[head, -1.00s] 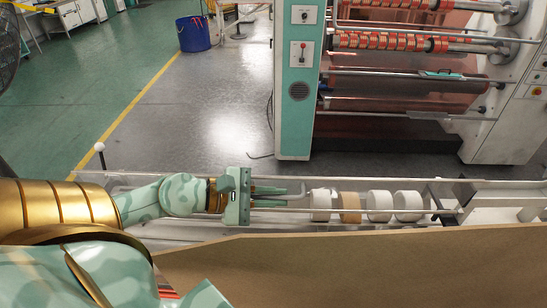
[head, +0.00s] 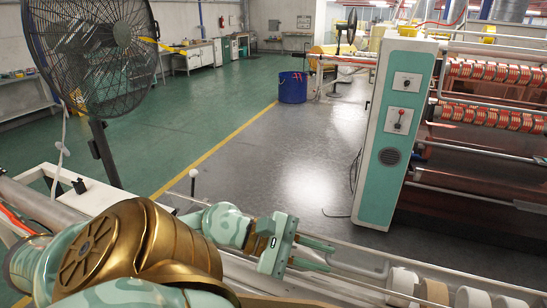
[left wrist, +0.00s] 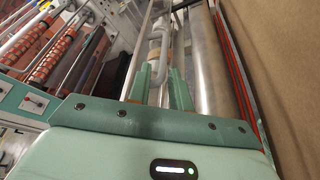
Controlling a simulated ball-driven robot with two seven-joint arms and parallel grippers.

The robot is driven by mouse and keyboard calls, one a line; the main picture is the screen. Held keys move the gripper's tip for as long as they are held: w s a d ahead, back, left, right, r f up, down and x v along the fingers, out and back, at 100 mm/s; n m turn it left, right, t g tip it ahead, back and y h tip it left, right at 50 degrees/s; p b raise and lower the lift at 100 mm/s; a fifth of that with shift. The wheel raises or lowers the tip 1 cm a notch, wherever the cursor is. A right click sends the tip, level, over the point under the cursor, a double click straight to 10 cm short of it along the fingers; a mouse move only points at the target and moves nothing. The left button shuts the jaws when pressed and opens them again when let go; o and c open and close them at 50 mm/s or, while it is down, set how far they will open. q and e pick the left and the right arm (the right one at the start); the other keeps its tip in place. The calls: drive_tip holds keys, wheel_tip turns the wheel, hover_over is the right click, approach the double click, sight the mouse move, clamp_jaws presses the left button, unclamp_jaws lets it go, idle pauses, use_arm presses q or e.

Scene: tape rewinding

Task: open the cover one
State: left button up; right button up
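My left gripper (head: 332,257) reaches over the long pale machine rail in the head view. Its two green fingers are apart. In the left wrist view my left gripper (left wrist: 161,82) points along the rails, with a gap between its fingers. A bent grey metal bar (head: 360,270) lies just beyond the fingertips; it also shows in the left wrist view (left wrist: 187,45). I see no clear grip on it, and whether the fingers touch it is hard to tell. No part is clearly recognisable as the cover. My right gripper is not in view.
White and tan rolls (head: 435,291) sit on the rail at the lower right. A green-and-white machine cabinet (head: 396,135) stands behind. A black fan (head: 95,55) is at the left, and a blue bin (head: 293,88) stands on the open floor.

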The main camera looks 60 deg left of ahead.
use_arm(q)
drive_tip(key=v, duration=0.9)
drive_tip(key=shift+s+a, duration=0.1)
